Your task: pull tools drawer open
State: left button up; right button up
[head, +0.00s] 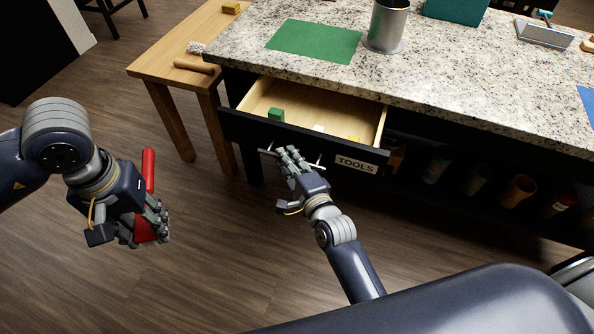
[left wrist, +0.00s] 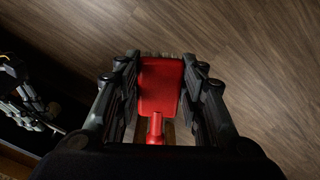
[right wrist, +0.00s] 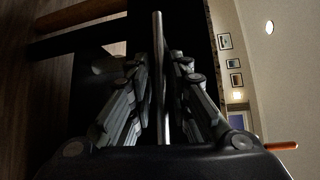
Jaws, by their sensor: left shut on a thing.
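The tools drawer (head: 251,127), with a black front and pale wood inside, stands partly open under the counter; its label (head: 356,164) reads TOOLS. Its metal bar handle (head: 268,152) runs along the front and also shows in the right wrist view (right wrist: 158,75). My right gripper (head: 285,153) is at the handle, its fingers on both sides of the bar with narrow gaps beside it. My left gripper (head: 155,222) is shut on a red brush (head: 149,168), held above the floor away from the drawer; the brush also shows in the left wrist view (left wrist: 160,85).
Inside the drawer lie a green block (head: 276,115) and small white and yellow things. The granite counter (head: 460,80) carries a green mat (head: 314,41) and a metal pot (head: 386,26). A wooden side table (head: 155,66) stands left. Floor before the drawer is free.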

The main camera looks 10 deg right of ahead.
jog(key=v, duration=1.1)
jog(key=shift+s, duration=0.2)
jog(key=shift+f, duration=0.15)
